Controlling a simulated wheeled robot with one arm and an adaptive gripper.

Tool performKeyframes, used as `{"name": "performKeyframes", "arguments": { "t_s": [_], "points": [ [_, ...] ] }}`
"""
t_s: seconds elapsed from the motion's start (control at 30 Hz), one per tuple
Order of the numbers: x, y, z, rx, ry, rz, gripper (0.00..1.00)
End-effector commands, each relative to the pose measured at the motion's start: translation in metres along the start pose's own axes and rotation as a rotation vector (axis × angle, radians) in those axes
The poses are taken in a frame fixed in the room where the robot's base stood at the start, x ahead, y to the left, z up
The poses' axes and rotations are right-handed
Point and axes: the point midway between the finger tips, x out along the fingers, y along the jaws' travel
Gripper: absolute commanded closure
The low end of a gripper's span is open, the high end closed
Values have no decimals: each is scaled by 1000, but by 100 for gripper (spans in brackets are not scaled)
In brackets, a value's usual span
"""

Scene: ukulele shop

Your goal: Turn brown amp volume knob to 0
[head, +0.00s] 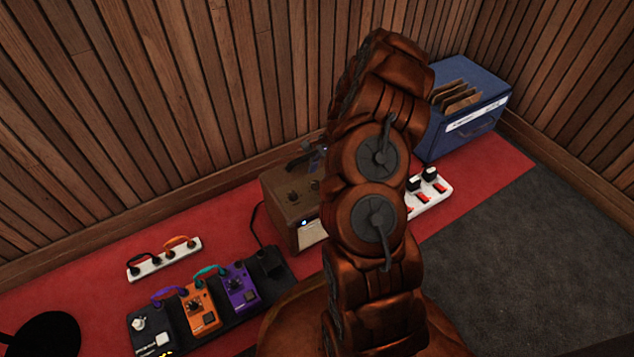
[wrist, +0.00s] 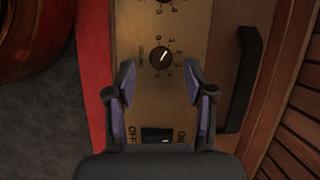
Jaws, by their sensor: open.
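The brown amp (head: 279,220) stands on the red carpet against the back wall, partly hidden behind my arm. In the wrist view its brass control panel (wrist: 185,110) shows a dark round volume knob (wrist: 162,57) with a white pointer line, ringed by small numbers. The pointer slants to the upper right in that picture. My gripper (wrist: 164,80) is open and empty, its two purple-padded fingers apart over the panel. The knob lies just beyond and between the fingertips, not gripped. In the head view my gripper (head: 316,155) is mostly hidden behind my arm above the amp.
A second knob (wrist: 165,2) is cut off at the wrist view's top. An on/off switch (wrist: 157,135) sits between the fingers. The amp's black handle (wrist: 241,80) is to the right. Pedalboard (head: 270,262), power strips (head: 163,259) and blue crate (head: 455,132) surround the amp.

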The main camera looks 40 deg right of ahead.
Motion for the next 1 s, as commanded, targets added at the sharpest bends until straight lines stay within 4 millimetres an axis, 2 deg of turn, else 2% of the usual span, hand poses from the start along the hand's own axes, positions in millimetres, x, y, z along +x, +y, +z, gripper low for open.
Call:
{"name": "performKeyframes", "arguments": {
  "t_s": [0.03, 0.2, 0.5, 1.0],
  "points": [
    [11, 1, 0, -1, -2, 3, 46],
    [28, 0, -1, -1, 0, 1, 46],
    [29, 0, 0, -1, 2, -1, 46],
    [29, 0, 0, -1, 1, -1, 99]
  ]
}}
